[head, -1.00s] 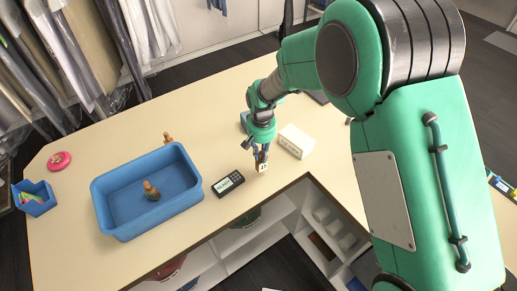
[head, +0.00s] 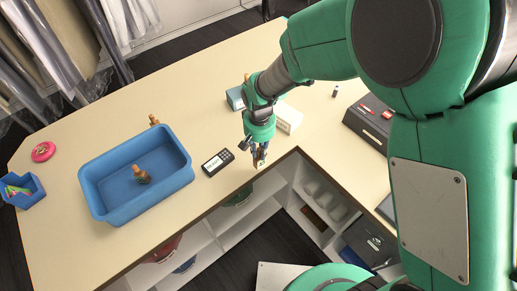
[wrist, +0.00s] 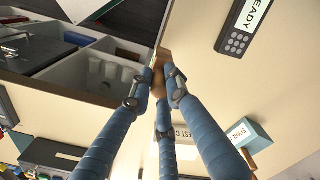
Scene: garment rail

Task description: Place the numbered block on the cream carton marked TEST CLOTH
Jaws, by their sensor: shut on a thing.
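In the wrist view the fingertips (wrist: 160,72) close around the block, whose side (wrist: 163,57) looks brown. The fingers hide much of it, and its number is not readable. The block is near the table's front edge; its height above the top is hard to tell. The cream carton (head: 290,118) stands behind and right of the gripper, partly hidden by the wrist. Its printed face (wrist: 183,133) shows between the fingers in the wrist view. Nothing is visible on its top.
A teal box (head: 235,98) stands behind the wrist. A black display device (head: 217,162) lies left of the gripper, and a blue tray (head: 112,218) farther left. A dark case (head: 368,122) is at right. Open shelves (head: 310,190) lie below the table's inner corner.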

